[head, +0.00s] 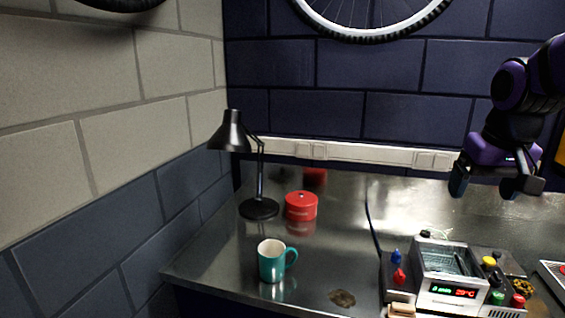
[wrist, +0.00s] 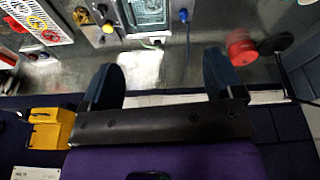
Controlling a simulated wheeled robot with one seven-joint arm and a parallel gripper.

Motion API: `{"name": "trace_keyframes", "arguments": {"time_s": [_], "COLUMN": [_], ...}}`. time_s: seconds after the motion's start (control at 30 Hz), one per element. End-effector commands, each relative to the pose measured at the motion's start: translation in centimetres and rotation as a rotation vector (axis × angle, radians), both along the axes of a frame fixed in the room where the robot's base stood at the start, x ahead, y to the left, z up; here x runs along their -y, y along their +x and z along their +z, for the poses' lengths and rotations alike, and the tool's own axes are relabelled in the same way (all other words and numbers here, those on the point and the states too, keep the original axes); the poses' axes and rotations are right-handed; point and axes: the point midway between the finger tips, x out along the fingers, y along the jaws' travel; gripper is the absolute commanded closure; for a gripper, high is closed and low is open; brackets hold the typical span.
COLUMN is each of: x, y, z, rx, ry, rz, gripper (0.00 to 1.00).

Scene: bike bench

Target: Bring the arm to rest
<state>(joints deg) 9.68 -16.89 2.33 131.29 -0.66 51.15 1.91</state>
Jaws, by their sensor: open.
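My gripper (head: 489,187) is purple and black and hangs in the air at the upper right of the head view, above the back of the metal bench (head: 345,215). Its two fingers are spread apart. In the wrist view my gripper (wrist: 164,85) also shows open, with nothing between its fingers.
An ultrasonic-type bath unit (head: 447,300) with a lit display stands below my gripper, with coloured knobs around it. A teal mug (head: 271,262), a red tin (head: 300,207) and a black desk lamp (head: 259,208) stand to the left. A bicycle wheel (head: 370,36) hangs above.

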Motion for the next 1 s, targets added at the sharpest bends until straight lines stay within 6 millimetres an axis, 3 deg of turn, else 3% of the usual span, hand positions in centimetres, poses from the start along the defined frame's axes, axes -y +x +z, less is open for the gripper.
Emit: {"name": "trace_keyframes", "arguments": {"time_s": [0.3, 0.5, 0.7, 1.0], "x": [-3.2, -4.2, -4.6, -4.6], "y": [-8.6, -12.5, -14.0, -14.0], "z": [1.8, 1.5, 1.2, 1.2], "rx": [0.129, 0.187, 0.209, 0.21], "ry": [-0.008, -0.002, 0.0, 0.001], "rz": [0.094, 0.139, 0.156, 0.157], "gripper": [0.14, 0.14, 0.14, 0.14]}}
